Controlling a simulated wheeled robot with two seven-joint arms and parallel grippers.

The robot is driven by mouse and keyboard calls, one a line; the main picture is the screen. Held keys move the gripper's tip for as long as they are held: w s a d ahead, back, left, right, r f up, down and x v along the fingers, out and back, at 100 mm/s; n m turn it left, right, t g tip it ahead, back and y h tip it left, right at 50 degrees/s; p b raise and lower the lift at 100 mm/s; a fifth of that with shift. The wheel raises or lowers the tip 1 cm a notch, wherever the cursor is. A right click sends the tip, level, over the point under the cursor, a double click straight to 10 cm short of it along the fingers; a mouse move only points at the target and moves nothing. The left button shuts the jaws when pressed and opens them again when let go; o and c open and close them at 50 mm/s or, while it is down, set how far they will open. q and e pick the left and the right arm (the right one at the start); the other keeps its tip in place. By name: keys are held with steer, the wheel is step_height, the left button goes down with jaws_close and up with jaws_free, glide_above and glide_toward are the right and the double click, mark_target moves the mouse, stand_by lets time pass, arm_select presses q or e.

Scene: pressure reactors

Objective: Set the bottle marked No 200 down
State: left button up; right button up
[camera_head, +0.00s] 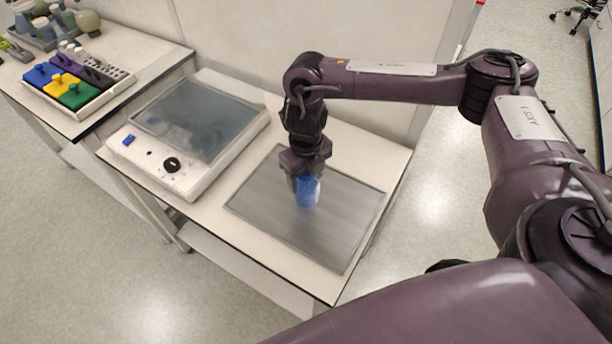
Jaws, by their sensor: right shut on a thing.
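A blue bottle (308,193) is in the grasp of my right gripper (305,178). The bottle is upright over the grey metal tray (262,208) on the bench. I cannot tell whether its base touches the tray. The gripper covers the bottle's top, and any marking on it is too small to read. My left gripper is not in view.
A white device with a dark flat top and a black knob (171,164) stands left of the tray. Further left, a rack holds coloured blocks (77,95), with bottles (88,21) behind. A wall runs behind the bench. Most of the tray is clear.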

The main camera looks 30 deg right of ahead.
steer(key=shift+f, duration=0.3)
steer(key=o, duration=1.3)
steer(key=shift+f, duration=0.15)
steer(key=shift+r, duration=0.3)
steer(key=shift+w+r, duration=0.1)
steer(key=shift+r, duration=0.2)
step_height(320, 180, up, 11)
steer(key=shift+r+p, duration=0.1)
steer(key=shift+p, duration=0.8)
